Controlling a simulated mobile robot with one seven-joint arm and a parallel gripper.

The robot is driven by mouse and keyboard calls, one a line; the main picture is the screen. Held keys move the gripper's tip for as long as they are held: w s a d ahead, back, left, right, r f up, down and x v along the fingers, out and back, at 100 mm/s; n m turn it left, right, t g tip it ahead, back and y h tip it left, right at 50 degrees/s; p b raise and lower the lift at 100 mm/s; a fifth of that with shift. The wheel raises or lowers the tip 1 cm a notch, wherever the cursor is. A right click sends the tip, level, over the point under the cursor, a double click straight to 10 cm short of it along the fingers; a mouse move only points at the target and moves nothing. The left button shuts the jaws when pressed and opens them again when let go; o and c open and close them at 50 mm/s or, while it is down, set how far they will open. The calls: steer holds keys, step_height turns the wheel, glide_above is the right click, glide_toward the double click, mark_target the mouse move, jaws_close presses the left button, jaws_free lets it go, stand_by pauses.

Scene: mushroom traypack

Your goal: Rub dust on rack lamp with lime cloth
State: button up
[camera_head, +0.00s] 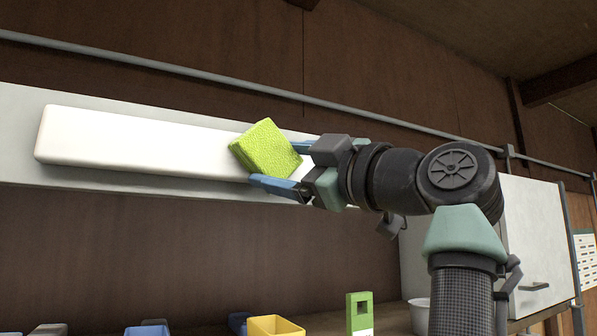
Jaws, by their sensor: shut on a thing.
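The rack lamp (140,146) is a long white bar with rounded edges, fixed along a pale backing strip and running across the left half of the view. My gripper (283,166) comes from the right, its blue fingers on either side of the lime cloth (265,149). The cloth is a folded, textured green pad, tilted, and it overlaps the right part of the lamp in the picture. I cannot tell whether it touches the lamp. No dust can be made out on the visible lamp surface. The lamp's right end is hidden behind the cloth and gripper.
A metal rail (200,79) runs above the lamp. Below are a yellow bin (275,327), a blue bin (147,331) and a green block-like item with a hole (359,314). A white cabinet (535,240) stands at the right. The space just below the lamp is clear.

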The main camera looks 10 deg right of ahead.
mark_target(229, 157)
steer(key=shift+s+a+b, duration=0.3)
steer(key=shift+a+b, duration=0.05)
steer(key=shift+a, duration=0.55)
steer(key=shift+s+a+b, duration=0.25)
steer(key=shift+a+b, duration=0.05)
steer(key=shift+a, duration=0.6)
steer(key=shift+s+a+b, duration=0.3)
steer(key=shift+a+b, duration=0.05)
steer(key=shift+a, duration=0.55)
steer(key=shift+d, duration=0.1)
steer(key=shift+s+d+f+b, duration=0.1)
steer(key=shift+s+b, duration=0.15)
steer(key=shift+s, duration=0.1)
steer(key=shift+s+d+f+b, duration=0.1)
steer(key=shift+s+b, duration=0.1)
steer(key=shift+s, duration=0.15)
steer(key=shift+s+d+r+b, duration=0.1)
steer(key=shift+s+d+b, duration=0.15)
steer(key=shift+s, duration=0.45)
steer(key=shift+s+d+r+b, duration=0.1)
steer(key=shift+s+d+b, duration=0.15)
steer(key=shift+s, duration=0.5)
steer(key=shift+s+d+b, duration=0.2)
steer(key=shift+s+b, duration=0.05)
steer(key=shift+s, duration=0.45)
steer(key=s, duration=0.1)
steer(key=s+d+b, duration=0.1)
steer(key=s, duration=0.1)
steer(key=shift+w, duration=0.1)
steer(key=shift+f, duration=0.1)
